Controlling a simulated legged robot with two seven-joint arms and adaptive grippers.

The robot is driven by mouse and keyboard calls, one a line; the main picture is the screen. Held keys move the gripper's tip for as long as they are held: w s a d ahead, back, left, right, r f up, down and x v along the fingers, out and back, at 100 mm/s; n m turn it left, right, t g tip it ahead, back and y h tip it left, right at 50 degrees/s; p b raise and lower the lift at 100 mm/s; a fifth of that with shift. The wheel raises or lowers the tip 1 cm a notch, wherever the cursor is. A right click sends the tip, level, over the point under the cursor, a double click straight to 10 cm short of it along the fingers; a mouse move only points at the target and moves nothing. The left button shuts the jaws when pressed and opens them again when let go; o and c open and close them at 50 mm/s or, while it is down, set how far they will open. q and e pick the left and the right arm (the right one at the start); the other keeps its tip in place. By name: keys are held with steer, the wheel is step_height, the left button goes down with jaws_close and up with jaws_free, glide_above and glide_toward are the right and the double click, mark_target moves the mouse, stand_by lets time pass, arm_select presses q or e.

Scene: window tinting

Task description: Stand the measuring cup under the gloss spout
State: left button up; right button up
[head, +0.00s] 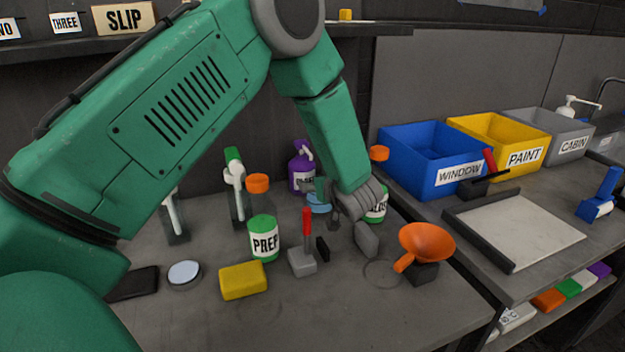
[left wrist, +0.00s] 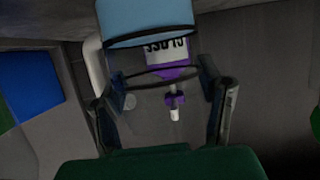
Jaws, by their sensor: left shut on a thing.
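The measuring cup (left wrist: 150,22) is clear, with a blue band at one end. In the left wrist view it sits between the two fingers of my left gripper (left wrist: 157,85), which is shut on it. In the head view the gripper (head: 332,212) is low over the bench, and a bit of blue cup (head: 317,208) shows beside it. The purple gloss bottle (head: 302,178) stands behind; its spout (head: 305,148) is at the top. The bottle's label and spout (left wrist: 175,96) show upside down through and past the cup in the wrist view. Contact between cup and bench is unclear.
The PREP bottle (head: 263,240), a red-handled tool (head: 307,228), a yellow sponge (head: 243,281) and a grey block (head: 366,240) stand in front. A green bottle (head: 378,205) is partly behind my gripper. An orange funnel (head: 427,243) and bins (head: 425,160) are at right.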

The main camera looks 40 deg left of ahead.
arm_select(q)
steer(key=shift+w+a, duration=0.1)
steer(key=shift+a, duration=0.15)
steer(key=a, duration=0.1)
steer(key=w+a, duration=0.1)
steer(key=a, duration=0.2)
steer(key=shift+w+a+f, duration=0.2)
steer(key=shift+w+f, duration=0.05)
steer(key=shift+w, duration=0.1)
steer(key=shift+a+f, duration=0.15)
steer(key=shift+f, duration=0.45)
steer(key=shift+c, duration=0.6)
steer(key=shift+s, duration=0.1)
steer(key=shift+c, duration=0.7)
steer(key=o, duration=1.5)
steer(key=shift+o, duration=0.3)
steer(key=shift+d+r, duration=0.15)
steer(key=shift+d, duration=0.3)
steer(key=shift+s+d+r, duration=0.15)
steer(key=shift+d+r, duration=0.05)
steer(key=shift+d, duration=0.2)
steer(key=v, duration=1.1)
arm_select(e)
steer(key=shift+a+r, duration=0.1)
steer(key=shift+r, duration=0.15)
